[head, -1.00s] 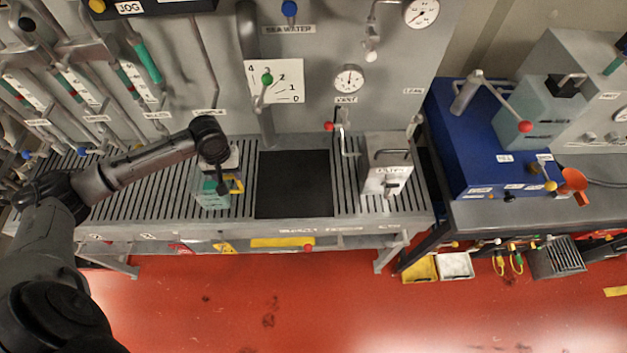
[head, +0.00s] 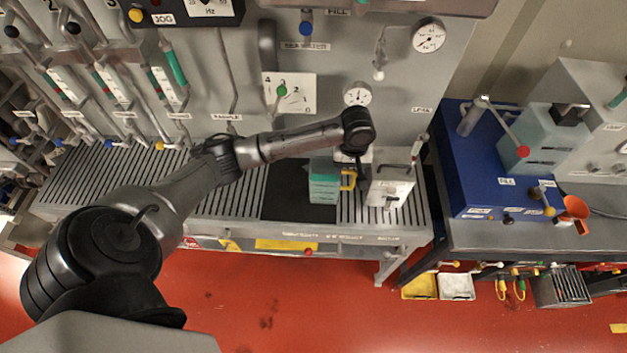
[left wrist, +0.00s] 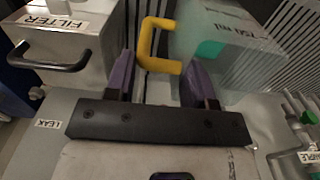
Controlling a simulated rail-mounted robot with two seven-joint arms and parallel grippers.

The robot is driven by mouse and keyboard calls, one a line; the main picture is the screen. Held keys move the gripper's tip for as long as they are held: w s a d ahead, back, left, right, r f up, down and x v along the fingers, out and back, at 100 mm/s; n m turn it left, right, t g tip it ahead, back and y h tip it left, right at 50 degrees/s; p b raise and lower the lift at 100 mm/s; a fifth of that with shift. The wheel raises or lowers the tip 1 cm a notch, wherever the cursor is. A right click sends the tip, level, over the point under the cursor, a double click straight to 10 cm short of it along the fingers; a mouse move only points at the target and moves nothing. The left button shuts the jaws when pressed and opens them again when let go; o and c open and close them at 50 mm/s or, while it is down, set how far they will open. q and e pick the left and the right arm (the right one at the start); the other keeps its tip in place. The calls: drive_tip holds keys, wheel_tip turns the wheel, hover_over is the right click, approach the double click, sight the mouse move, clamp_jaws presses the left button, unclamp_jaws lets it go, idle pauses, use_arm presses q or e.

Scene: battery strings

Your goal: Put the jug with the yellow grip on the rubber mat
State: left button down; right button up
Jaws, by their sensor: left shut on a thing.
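The clear jug with teal contents (head: 323,188) has a yellow grip (head: 348,180) on its right side. My left gripper (head: 357,168) is shut on this grip. In the left wrist view the yellow grip (left wrist: 160,55) stands at the purple fingers of my left gripper (left wrist: 160,78), with the jug body (left wrist: 225,45) beyond. The black rubber mat (head: 283,205) lies in the grated bench. The jug appears upright and covers the mat's right part in the head view; I cannot tell whether it touches it. My right gripper is not in view.
The grey filter box (head: 390,188) with a handle stands close to the right of the jug and gripper; it also shows in the left wrist view (left wrist: 55,50). Slatted grating (head: 240,190) flanks the mat. Gauges and valves hang on the panel behind.

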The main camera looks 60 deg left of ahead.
sight(320, 167)
use_arm(q)
drive_tip(key=a+f, duration=0.2)
drive_tip(key=a, duration=0.1)
drive_tip(key=s+a+f, duration=0.1)
drive_tip(key=a+f, duration=0.1)
drive_tip(key=a, duration=0.2)
drive_tip(key=s+a+f, duration=0.1)
drive_tip(key=a+f, duration=0.1)
drive_tip(key=a, duration=0.1)
drive_tip(key=shift+s+a+f, duration=0.25)
drive_tip(key=shift+a, duration=0.1)
drive_tip(key=shift+f, duration=2.1)
drive_tip(key=shift+c, duration=2.4)
unclamp_jaws()
